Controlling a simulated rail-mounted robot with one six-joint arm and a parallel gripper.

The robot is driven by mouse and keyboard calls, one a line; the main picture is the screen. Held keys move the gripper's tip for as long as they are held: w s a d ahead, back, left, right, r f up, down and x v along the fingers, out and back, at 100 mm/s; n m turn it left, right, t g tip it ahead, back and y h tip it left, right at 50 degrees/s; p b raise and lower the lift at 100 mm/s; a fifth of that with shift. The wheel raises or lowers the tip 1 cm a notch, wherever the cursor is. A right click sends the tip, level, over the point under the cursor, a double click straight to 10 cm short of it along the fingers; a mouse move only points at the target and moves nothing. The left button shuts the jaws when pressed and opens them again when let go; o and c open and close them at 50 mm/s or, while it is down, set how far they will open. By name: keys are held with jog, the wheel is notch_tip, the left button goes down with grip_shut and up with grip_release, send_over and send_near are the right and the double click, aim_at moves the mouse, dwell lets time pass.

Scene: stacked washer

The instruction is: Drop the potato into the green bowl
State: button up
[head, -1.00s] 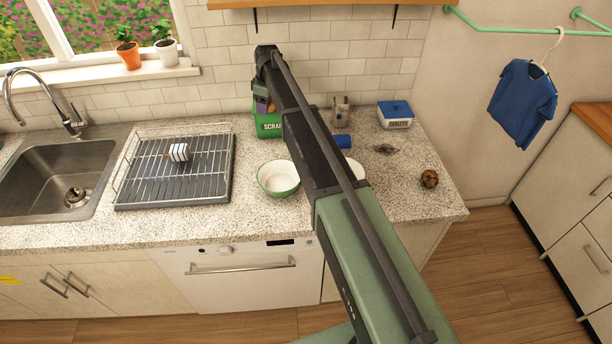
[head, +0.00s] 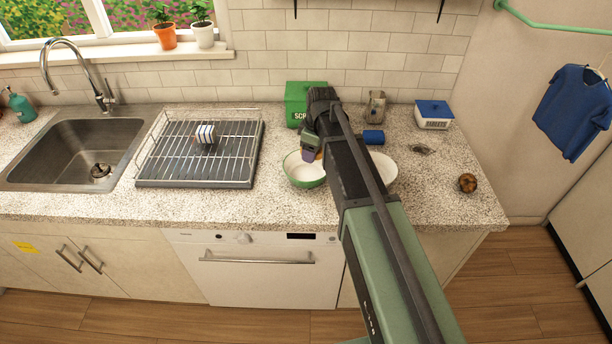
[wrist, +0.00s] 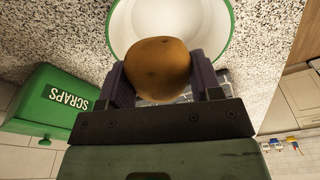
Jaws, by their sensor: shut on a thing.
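The potato (wrist: 158,68) is brown and rounded, held between the two dark fingers of my gripper (wrist: 163,85). The bowl (wrist: 196,22), white inside with a green rim, lies beyond the potato in the wrist view, and the potato overlaps its near edge there. In the head view the green bowl (head: 300,174) stands on the counter, with my gripper (head: 313,153) above its back right part. The potato is mostly hidden by the gripper in that view. The inside of the bowl that shows looks empty.
A green SCRAPS box (head: 298,100) stands behind the bowl. A white bowl (head: 385,172) is partly hidden by my arm. A blue cup (head: 374,137), a metal container (head: 376,105), a blue-lidded box (head: 434,114) and a brown round object (head: 467,182) are at right. A dish rack (head: 240,158) is left.

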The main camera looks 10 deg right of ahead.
jog(key=b, duration=0.3)
send_over(312, 174)
notch_tip(312, 174, down, 4)
jog(key=shift+f, duration=0.15)
jog(key=o, duration=1)
jog(key=shift+o, duration=0.2)
jog(key=r+p, duration=0.7)
jog(key=s+d+r+p, duration=0.1)
jog(key=r+p, duration=0.3)
jog(key=shift+r, duration=0.15)
jog(key=shift+f, duration=0.2)
